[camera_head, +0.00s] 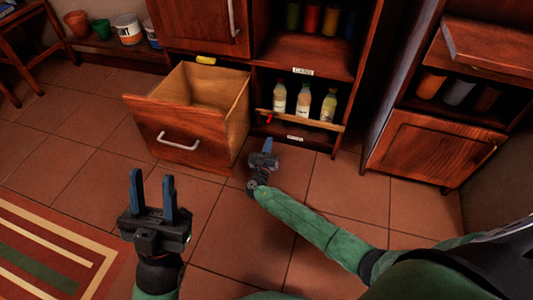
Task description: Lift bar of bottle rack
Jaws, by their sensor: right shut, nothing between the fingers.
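The bottle rack is a low shelf in the dark wood cabinet, with a light wooden bar (306,121) running across its front. Several bottles stand behind the bar, among them a left bottle (279,98), a middle bottle (303,100) and a right bottle (329,104). A small red piece (269,118) is at the bar's left end. My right gripper (267,147) is shut and empty, just below and in front of the bar's left end, apart from it as far as I can tell. My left gripper (153,188) is open and empty over the floor, pointing away from me.
An open drawer (181,141) with a metal handle juts out left of the rack, close to my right gripper. Another cabinet (432,149) stands at the right. A striped rug (45,250) lies at lower left. The tiled floor (325,185) before the rack is clear.

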